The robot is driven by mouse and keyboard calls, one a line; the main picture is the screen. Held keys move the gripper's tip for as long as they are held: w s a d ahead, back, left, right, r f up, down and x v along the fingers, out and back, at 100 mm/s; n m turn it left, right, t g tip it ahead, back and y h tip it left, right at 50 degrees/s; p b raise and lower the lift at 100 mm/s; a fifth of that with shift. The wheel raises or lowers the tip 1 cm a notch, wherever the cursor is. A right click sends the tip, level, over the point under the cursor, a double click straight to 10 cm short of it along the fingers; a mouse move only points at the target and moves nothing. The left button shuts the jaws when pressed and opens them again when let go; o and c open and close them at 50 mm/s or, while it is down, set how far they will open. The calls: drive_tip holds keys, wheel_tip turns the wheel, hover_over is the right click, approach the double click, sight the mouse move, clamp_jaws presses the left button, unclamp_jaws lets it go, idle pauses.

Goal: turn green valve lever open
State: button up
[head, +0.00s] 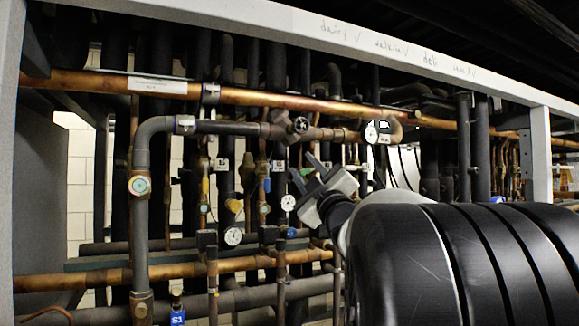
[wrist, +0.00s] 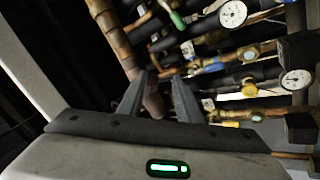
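The green valve lever (wrist: 177,18) shows in the wrist view near the top edge, beyond and slightly right of my gripper (wrist: 160,77). In the head view my gripper (head: 306,169) is in front of the pipes, right of centre, and a small green patch, perhaps the lever, shows by its fingertips. The two fingers are apart, with nothing held between them. A brownish pipe shows behind the gap between them in the wrist view.
A round gauge (wrist: 232,14) and a yellow valve part (wrist: 249,88) are right of the fingers. A long copper pipe (head: 260,97) crosses above, below a white rack beam (head: 300,22). A grey insulated pipe (head: 140,220) stands at left. Pipes crowd the space behind.

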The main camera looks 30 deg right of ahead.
sight(306, 172)
drive_tip(key=s+d+f+n+g, duration=0.3)
drive_tip(key=d+f+n, duration=0.15)
drive_tip(key=n, duration=0.55)
drive_tip(key=shift+y, duration=0.3)
drive_tip(key=p+x, duration=0.2)
drive_tip(key=x, duration=0.3)
drive_tip(key=p+x, duration=0.1)
drive_tip(key=x, duration=0.5)
drive_tip(key=p+x, duration=0.2)
drive_tip(key=x, duration=0.4)
drive_tip(key=shift+d+f+p, duration=0.15)
drive_tip(key=shift+d+p, duration=0.2)
drive_tip(key=shift+d, duration=0.1)
clamp_jaws()
